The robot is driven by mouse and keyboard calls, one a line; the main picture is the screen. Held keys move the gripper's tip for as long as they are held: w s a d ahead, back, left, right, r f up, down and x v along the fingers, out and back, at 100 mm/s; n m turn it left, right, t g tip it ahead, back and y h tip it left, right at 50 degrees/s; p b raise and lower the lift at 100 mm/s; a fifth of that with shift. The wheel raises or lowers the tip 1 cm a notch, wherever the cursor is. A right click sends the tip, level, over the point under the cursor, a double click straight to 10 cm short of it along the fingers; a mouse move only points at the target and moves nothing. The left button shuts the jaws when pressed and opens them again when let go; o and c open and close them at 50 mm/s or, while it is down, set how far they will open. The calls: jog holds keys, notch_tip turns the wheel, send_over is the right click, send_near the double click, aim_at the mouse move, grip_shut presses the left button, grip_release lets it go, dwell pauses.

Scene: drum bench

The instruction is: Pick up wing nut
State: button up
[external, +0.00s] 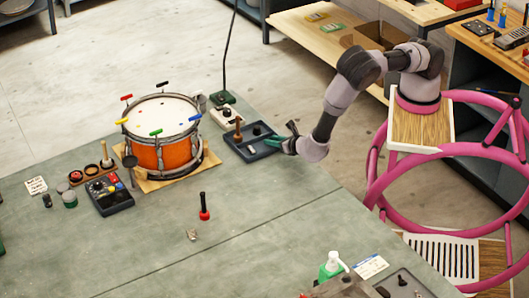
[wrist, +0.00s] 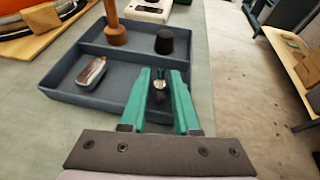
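My gripper (wrist: 160,78) has green fingers that stand apart, at the near right edge of a blue-grey divided tray (wrist: 60,108). A small shiny piece with a dark part below it, possibly the wing nut (wrist: 159,86), shows between the fingers. I cannot tell whether the fingers touch it. In the external view my gripper (external: 276,142) is at the right side of the tray (external: 262,153), and the small piece is hidden there. Another small metallic piece (external: 192,234) lies on the open bench; its kind is too small to tell.
The tray also holds a silver oblong item (wrist: 91,73), a dark knob-like piece (wrist: 164,42) and an upright wooden-handled tool (wrist: 114,28). An orange drum (external: 162,135) stands left of it. A red-based tool (external: 204,208) stands mid-bench. The front bench is mostly clear.

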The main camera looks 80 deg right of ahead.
grip_shut()
jog(key=shift+r, duration=0.1)
